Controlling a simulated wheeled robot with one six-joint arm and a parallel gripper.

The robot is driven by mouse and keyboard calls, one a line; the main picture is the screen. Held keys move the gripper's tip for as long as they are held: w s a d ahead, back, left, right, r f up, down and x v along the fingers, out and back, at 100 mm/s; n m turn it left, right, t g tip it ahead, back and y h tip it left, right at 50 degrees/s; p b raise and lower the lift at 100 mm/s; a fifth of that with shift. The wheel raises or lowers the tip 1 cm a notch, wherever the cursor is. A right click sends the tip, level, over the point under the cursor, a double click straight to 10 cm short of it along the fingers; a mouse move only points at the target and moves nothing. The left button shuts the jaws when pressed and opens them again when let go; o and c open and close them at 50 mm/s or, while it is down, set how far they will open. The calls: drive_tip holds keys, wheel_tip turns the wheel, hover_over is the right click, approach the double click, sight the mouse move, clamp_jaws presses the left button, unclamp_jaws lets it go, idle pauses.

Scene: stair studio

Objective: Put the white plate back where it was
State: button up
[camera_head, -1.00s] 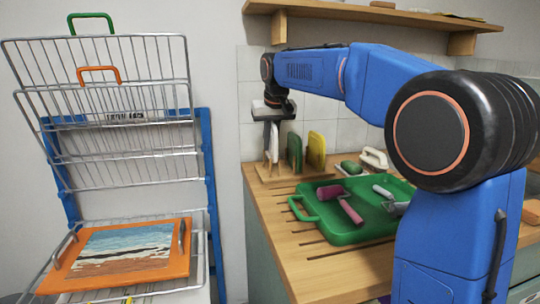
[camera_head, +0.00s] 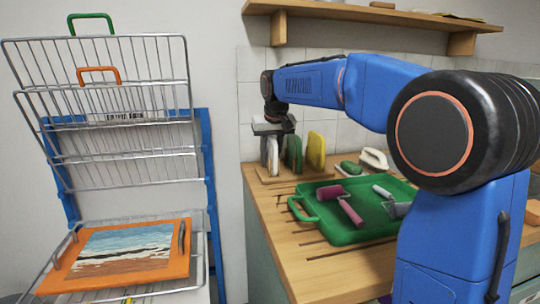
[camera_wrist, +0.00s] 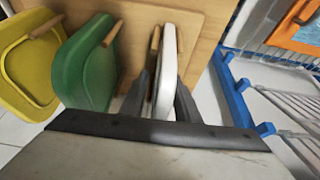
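The white plate (camera_head: 272,157) stands upright on edge at the left end of the wooden rack (camera_head: 296,176), beside a green plate (camera_head: 293,152). My gripper (camera_head: 270,147) points down over it and is shut on it, with one dark finger on each face. In the wrist view the white plate (camera_wrist: 166,80) shows edge-on between the fingers of my gripper (camera_wrist: 163,85), next to wooden pegs. The plate's lower edge appears to be down at the rack; whether it bears its weight there I cannot tell.
A yellow plate (camera_head: 316,149) stands right of the green one. A green tray (camera_head: 342,233) with paint rollers lies in front on the wooden counter (camera_head: 285,247). A wire drying rack (camera_head: 120,163) stands left, and a shelf (camera_head: 380,16) hangs above.

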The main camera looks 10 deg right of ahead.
sight(272, 137)
drive_tip(key=v, duration=1.2)
drive_tip(key=shift+r, duration=0.15)
drive_tip(key=shift+s, duration=0.15)
